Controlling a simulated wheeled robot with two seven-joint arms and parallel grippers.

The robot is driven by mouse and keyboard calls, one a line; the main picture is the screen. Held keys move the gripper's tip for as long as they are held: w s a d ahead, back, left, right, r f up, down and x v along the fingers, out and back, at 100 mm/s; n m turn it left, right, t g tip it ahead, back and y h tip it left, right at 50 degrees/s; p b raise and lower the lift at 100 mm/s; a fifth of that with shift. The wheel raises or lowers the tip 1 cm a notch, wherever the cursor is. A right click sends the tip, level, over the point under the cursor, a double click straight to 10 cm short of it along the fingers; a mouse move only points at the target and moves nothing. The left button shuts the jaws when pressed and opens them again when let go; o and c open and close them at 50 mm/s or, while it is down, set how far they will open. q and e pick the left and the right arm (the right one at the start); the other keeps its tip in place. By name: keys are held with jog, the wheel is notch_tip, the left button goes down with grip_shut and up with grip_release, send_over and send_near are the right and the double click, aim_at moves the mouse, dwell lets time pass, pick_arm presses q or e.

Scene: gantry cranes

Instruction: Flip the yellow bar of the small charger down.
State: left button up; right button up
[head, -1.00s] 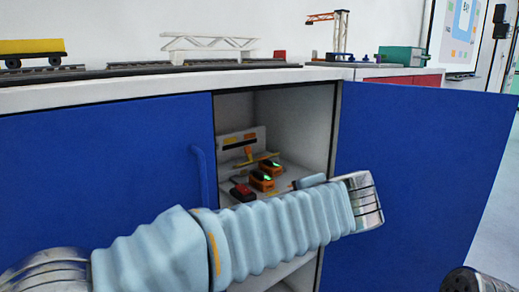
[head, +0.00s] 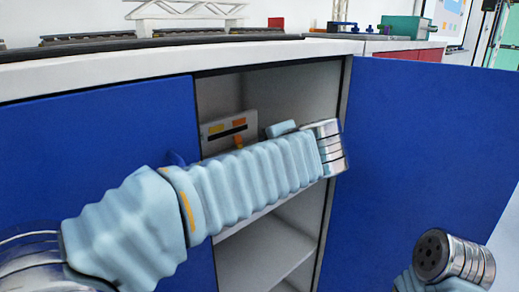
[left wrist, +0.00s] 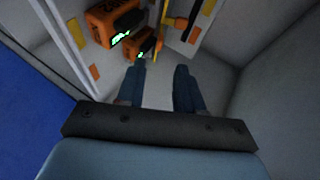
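In the left wrist view my left gripper (left wrist: 162,66) is open, with two dark blue fingers apart and nothing seen between them. Beyond its fingertips stand a larger orange unit (left wrist: 116,24) and a smaller orange unit (left wrist: 141,43), both with green lights. The small orange unit is close to the left fingertip; I cannot tell whether they touch. A pale charger panel (left wrist: 188,40) with yellow and orange patches is just beyond; a yellow-orange bar (left wrist: 177,22) shows by it, its tilt unclear. In the head view the panel (head: 217,131) shows above my left arm, which hides the units and gripper.
The cabinet's blue door (head: 425,150) stands open at the right; a closed blue door (head: 95,170) is at the left. The lower shelf (head: 262,250) looks empty. Model track (head: 110,42) and a white bridge (head: 190,10) stand on top.

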pick_arm(q)
jog(key=x, duration=0.8)
jog(key=shift+w, duration=0.1)
grip_shut()
dwell(1.1)
